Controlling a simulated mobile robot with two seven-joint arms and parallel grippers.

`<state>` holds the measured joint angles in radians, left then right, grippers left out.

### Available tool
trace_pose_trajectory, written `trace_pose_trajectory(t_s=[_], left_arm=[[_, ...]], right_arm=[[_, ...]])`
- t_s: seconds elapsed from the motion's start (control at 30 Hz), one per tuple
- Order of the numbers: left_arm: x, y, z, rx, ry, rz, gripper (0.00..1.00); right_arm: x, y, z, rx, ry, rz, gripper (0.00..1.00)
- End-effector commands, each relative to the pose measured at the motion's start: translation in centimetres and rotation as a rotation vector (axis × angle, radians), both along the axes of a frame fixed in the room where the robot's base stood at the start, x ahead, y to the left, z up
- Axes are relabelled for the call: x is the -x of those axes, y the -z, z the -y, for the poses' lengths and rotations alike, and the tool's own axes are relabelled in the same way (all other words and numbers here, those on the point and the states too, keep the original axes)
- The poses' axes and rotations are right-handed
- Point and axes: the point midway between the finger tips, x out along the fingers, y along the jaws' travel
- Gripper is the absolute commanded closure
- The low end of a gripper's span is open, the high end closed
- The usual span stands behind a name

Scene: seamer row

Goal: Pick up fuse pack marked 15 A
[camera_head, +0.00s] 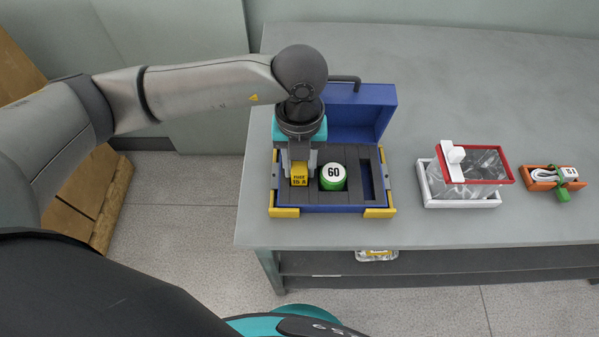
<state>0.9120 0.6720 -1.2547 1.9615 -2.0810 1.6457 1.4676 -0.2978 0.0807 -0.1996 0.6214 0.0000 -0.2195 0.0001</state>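The yellow fuse pack marked 15 A (299,174) sits in the left part of an open blue case (335,209) on the grey table. My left gripper (299,168) points down over the case, with one finger on each side of the pack. I cannot tell whether the fingers press on the pack or stand slightly apart from it. The pack's back part is hidden under the gripper. My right gripper is not in view.
A green and white round item marked 60 (332,177) sits in the case right of the pack. The blue lid (362,112) stands open behind. To the right are a red-rimmed box (509,168) in a white tray (430,196) and a small orange tray (540,185).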

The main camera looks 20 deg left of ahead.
Motion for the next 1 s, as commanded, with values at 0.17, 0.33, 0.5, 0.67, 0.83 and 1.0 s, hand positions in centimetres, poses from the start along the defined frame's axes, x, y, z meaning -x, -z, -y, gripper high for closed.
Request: trace_pose_trajectory(t_s=[0.17, 0.33, 0.5, 0.67, 0.83, 1.0], left_arm=[[0.0, 0.0, 0.0, 0.000, 0.000, 0.000, 0.88], [0.0, 0.0, 0.0, 0.000, 0.000, 0.000, 1.00], [0.0, 0.0, 0.0, 0.000, 0.000, 0.001, 1.00], [0.0, -0.1, 0.0, 0.001, 0.000, 0.001, 1.00], [-0.1, -1.0, 0.0, 0.001, 0.000, 0.002, 1.00], [-0.1, -3.2, 0.0, 0.002, 0.000, 0.005, 1.00]], right_arm=[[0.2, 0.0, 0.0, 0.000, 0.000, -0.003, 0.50], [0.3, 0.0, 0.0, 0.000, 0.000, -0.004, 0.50], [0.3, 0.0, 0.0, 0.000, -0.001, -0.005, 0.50], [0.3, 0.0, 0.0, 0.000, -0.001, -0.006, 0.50], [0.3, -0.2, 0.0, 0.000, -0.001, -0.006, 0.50], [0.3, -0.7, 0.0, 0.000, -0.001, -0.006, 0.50]])
